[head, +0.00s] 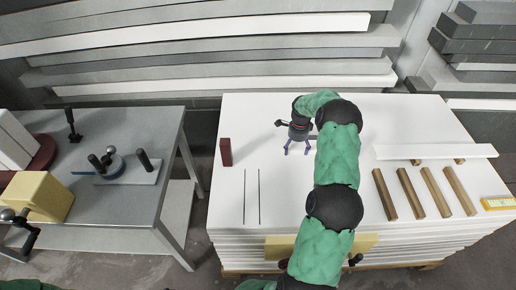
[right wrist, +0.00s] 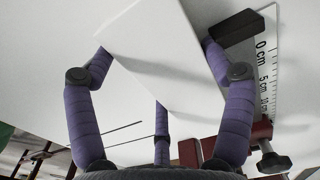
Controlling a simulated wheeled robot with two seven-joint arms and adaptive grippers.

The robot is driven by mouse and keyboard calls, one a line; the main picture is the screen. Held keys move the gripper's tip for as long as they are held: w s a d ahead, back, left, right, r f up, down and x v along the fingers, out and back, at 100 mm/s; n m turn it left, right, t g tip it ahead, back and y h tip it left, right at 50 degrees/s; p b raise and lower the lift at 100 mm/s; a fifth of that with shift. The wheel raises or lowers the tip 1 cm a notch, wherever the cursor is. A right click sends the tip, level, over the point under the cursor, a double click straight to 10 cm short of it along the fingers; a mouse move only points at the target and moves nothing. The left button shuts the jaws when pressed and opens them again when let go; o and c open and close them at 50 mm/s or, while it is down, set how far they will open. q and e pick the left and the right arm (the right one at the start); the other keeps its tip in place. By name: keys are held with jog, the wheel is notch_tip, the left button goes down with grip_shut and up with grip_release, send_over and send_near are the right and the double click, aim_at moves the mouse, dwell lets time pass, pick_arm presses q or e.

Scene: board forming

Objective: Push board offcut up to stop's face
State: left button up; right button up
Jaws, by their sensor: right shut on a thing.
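My right gripper (head: 297,146) is low over the white board stack, left of my green-sleeved forearm. In the right wrist view its purple fingers (right wrist: 165,60) are shut on the white board offcut (right wrist: 155,40), one finger on each side. A dark block (right wrist: 238,28), which looks like the stop, lies beyond the right finger at the ruler's zero end. A narrow gap shows between offcut and block, partly covered by that fingertip. In the head view I cannot pick the offcut out from the white surface. My left gripper is not in view.
A ruler (right wrist: 266,80) and a red clamp (right wrist: 262,132) are at right in the wrist view. A dark red block (head: 226,152) stands on the stack (head: 275,205) near two black lines. Wooden bars (head: 409,192) and a white strip (head: 440,151) are at right.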

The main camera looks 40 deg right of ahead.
jog(key=shift+s+d+f, duration=0.1)
jog(key=shift+s+d, duration=0.7)
jog(key=shift+d, duration=0.1)
jog(key=o, duration=1.3)
jog(key=shift+d, duration=0.1)
notch_tip(320, 180, up, 12)
jog(key=shift+r, duration=0.1)
